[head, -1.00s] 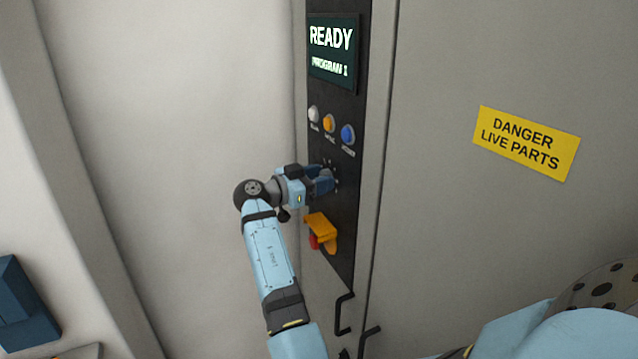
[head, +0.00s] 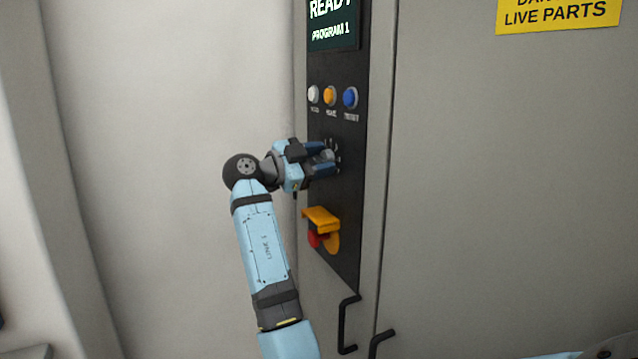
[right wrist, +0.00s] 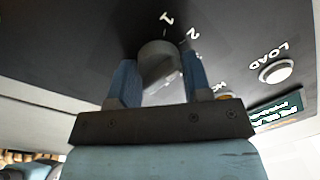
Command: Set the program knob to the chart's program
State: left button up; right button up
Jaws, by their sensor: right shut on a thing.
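The grey program knob (right wrist: 158,52) is on the dark control panel (head: 340,225), below the row of buttons. In the right wrist view it sits between the two blue fingers of my right gripper (right wrist: 160,82), which is shut on it. Printed numbers 1 and 2 show beside the knob. In the head view my right gripper (head: 324,158) covers most of the dial. The display (head: 333,25) reads PROGRAM 1, with READY partly cut off above. No chart shows. My left gripper is out of view.
White, orange (head: 330,95) and blue (head: 350,97) buttons are above the knob. A yellow guard (head: 321,218) over a red control (head: 314,239) is below it. Black door handles (head: 347,325) stick out lower down. A yellow danger sign (head: 558,13) is at upper right.

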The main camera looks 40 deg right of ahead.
jog(key=shift+f+m+b, duration=0.15)
jog(key=shift+m+b, duration=0.35)
jog(key=shift+b, duration=0.3)
jog(key=o, duration=0.9)
jog(key=shift+s, duration=0.15)
jog(key=shift+a, duration=0.1)
jog(key=v, duration=1.3)
jog(key=shift+w+a+b, duration=0.2)
jog(key=shift+a+b, duration=0.1)
jog(key=shift+a, duration=0.05)
